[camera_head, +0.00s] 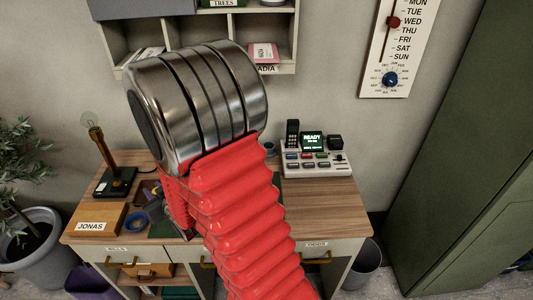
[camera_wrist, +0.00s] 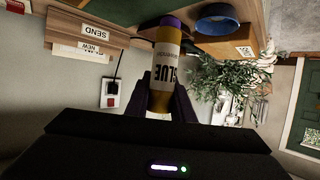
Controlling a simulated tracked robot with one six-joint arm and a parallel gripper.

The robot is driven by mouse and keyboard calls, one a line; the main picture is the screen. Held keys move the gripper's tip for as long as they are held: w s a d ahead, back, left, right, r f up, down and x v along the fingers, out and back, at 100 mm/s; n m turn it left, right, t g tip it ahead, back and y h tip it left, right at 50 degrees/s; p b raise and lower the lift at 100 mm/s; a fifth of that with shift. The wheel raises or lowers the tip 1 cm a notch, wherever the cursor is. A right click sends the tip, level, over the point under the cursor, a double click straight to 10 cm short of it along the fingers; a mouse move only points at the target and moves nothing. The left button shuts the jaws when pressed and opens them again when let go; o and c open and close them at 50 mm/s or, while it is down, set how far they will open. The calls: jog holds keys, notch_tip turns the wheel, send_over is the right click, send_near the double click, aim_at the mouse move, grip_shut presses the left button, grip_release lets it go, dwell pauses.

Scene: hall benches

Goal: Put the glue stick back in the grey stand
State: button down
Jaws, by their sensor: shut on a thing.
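The glue stick (camera_wrist: 165,62) shows in the wrist view, with a yellow body, a purple end and a white label reading GLUE. My gripper (camera_wrist: 164,92) is shut on it, with the dark fingers on either side of its lower part. The purple end points up in that view, close to the wooden desk. In the head view my own arm covers the middle of the desk, and the gripper and glue stick cannot be made out clearly. I cannot pick out the grey stand in either view.
The wooden desk (camera_head: 325,207) carries a JONAS tray (camera_head: 96,219), a bulb lamp (camera_head: 117,183), a blue tape roll (camera_head: 135,223) and a button console (camera_head: 316,163). A wall shelf (camera_head: 287,40) hangs above. The desk's front right is clear.

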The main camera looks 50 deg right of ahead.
jog(key=s+d+m+h, duration=0.1)
jog(key=s+d, duration=0.4)
jog(key=d, duration=0.6)
jog(key=s+d+r+m+g+h, duration=0.1)
jog(key=s+d, duration=0.5)
jog(key=d, duration=0.6)
jog(key=s+d+m+g+h, duration=0.1)
jog(key=s+d+m+h, duration=0.2)
jog(key=d, duration=0.8)
jog(key=s+h, duration=0.1)
jog(key=s, duration=0.1)
jog(key=shift+s+d+r, duration=0.15)
jog(key=shift+s+r, duration=0.1)
jog(key=shift+s, duration=0.15)
jog(key=w+d+f, duration=0.3)
jog(key=w+d, duration=1)
jog(key=d, duration=0.1)
jog(key=shift+d, duration=0.4)
